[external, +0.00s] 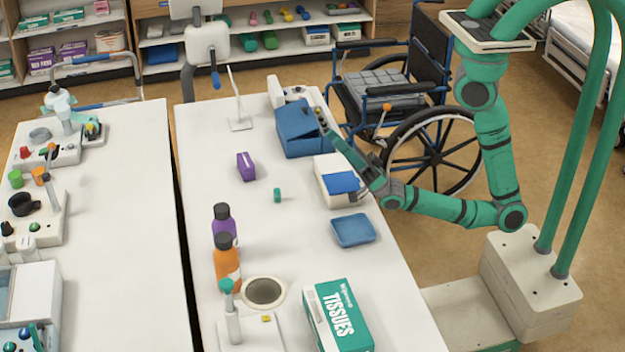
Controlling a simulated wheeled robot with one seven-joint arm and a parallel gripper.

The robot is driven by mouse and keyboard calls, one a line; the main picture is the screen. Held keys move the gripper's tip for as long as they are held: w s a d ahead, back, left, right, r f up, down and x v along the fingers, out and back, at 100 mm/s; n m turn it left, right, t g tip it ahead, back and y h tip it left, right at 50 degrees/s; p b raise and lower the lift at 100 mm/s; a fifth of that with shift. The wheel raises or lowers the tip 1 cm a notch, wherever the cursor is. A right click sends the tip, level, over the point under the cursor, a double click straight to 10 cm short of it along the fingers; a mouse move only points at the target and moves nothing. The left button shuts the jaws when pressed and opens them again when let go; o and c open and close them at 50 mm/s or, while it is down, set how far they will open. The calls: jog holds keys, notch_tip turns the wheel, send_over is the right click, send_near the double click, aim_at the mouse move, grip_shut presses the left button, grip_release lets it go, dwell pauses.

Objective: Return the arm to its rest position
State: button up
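My green arm (437,204) is bent at the elbow and reaches out low over the right-hand table. My gripper (325,128) is at the right side of a blue box (298,143) near the table's far right edge. Its fingers are small and dark here, so I cannot tell whether they touch the box or hold anything. My wrist passes over a white box with a blue front (330,168) and hides part of it.
A blue tray (352,231), a purple carton (246,167), purple (224,224) and orange (227,262) bottles and a tissue box (338,318) stand on the table (205,140). A wheelchair (425,105) stands beyond its right edge. The table's middle is mostly clear.

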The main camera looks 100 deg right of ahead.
jog(key=s+d+f+n+g, duration=0.1)
jog(key=s+d+f+g, duration=0.2)
jog(key=s+f+g, duration=1)
jog(key=s+f, duration=0.9)
jog(key=f, duration=0.3)
jog(key=shift+f+n, duration=0.3)
jog(key=shift+n, duration=0.1)
jog(key=shift+s, duration=0.1)
jog(key=shift+c, duration=0.2)
dwell(0.7)
